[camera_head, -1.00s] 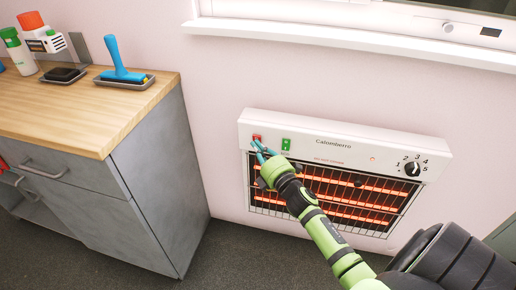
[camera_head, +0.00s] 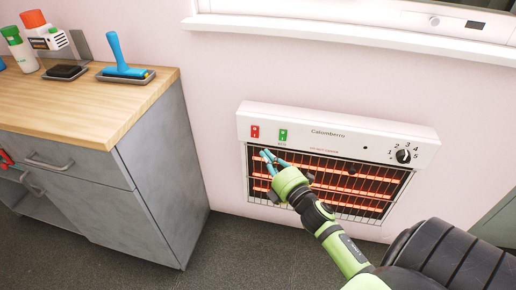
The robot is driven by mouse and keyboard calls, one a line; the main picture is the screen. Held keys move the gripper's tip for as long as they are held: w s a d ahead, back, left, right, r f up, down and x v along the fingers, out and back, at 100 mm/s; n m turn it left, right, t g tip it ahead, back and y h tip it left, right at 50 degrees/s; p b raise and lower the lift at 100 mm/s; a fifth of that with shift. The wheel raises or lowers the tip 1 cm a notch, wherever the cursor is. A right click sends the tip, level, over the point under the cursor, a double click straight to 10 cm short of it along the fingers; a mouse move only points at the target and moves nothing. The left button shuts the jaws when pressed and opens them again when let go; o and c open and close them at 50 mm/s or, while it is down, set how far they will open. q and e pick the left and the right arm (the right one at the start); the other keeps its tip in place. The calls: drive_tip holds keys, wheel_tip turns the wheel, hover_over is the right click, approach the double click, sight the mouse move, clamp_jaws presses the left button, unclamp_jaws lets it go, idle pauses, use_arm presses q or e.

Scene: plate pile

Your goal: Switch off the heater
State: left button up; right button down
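The white heater (camera_head: 342,124) hangs on the wall with its bars glowing orange behind a wire grille. Its panel has a red rocker switch (camera_head: 255,131) at the left, a green rocker switch (camera_head: 283,135) beside it and a black numbered dial (camera_head: 403,156) at the right. A small round light on the panel (camera_head: 365,148) looks dark. My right gripper (camera_head: 265,153), with teal fingers, is in front of the grille, just below the red switch and apart from it. Its fingertips meet, and it holds nothing. My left gripper is not in view.
A grey cabinet with a wooden top (camera_head: 110,108) stands left of the heater. A white window sill (camera_head: 330,38) runs above the heater. The floor between is clear.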

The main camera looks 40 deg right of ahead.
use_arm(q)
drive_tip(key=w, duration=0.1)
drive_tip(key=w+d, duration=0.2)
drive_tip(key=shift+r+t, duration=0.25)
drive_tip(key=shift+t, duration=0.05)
use_arm(e)
drive_tip(key=s, duration=0.2)
drive_tip(key=shift+s+a+r, duration=0.25)
drive_tip(key=shift+s, duration=0.15)
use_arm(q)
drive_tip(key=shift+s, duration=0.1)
